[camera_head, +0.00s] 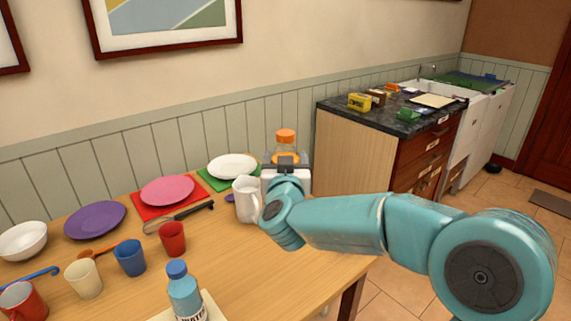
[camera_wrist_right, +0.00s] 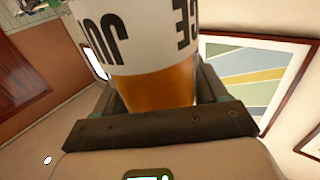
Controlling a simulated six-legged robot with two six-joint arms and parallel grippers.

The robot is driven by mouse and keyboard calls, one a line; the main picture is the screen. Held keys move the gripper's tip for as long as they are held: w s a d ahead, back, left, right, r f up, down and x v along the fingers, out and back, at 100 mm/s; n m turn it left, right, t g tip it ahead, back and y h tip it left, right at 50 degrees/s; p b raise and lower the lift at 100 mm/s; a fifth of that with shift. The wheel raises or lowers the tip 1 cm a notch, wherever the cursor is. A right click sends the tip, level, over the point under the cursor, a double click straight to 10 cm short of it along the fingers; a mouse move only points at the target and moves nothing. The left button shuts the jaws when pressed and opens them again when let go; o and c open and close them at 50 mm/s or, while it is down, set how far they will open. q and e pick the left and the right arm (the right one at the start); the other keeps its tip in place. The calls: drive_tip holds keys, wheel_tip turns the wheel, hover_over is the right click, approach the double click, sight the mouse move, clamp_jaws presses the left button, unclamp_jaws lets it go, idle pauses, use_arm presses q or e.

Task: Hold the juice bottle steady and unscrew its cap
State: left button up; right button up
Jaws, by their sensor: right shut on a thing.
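The juice bottle (camera_wrist_right: 155,88) has orange juice and a white label with black letters in the right wrist view. In the head view its orange cap (camera_head: 286,136) is on top, and the upper part of the bottle shows above my gripper. My right gripper (camera_head: 286,160) is shut on the bottle, with one finger on each side of it; the gripper also shows in the right wrist view (camera_wrist_right: 160,105). The bottle looks upright near the far right end of the table. Its lower part is hidden behind my gripper and wrist. My left gripper is not in view.
A white mug (camera_head: 246,199) stands just left of my right gripper. A water bottle (camera_head: 184,292) with a blue cap is at the table's front. A dark counter (camera_head: 385,119) stands behind right.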

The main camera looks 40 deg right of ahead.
drive_tip(key=o, duration=0.6)
drive_tip(key=shift+r, duration=0.1)
drive_tip(key=c, duration=0.8)
drive_tip(key=shift+c, duration=0.2)
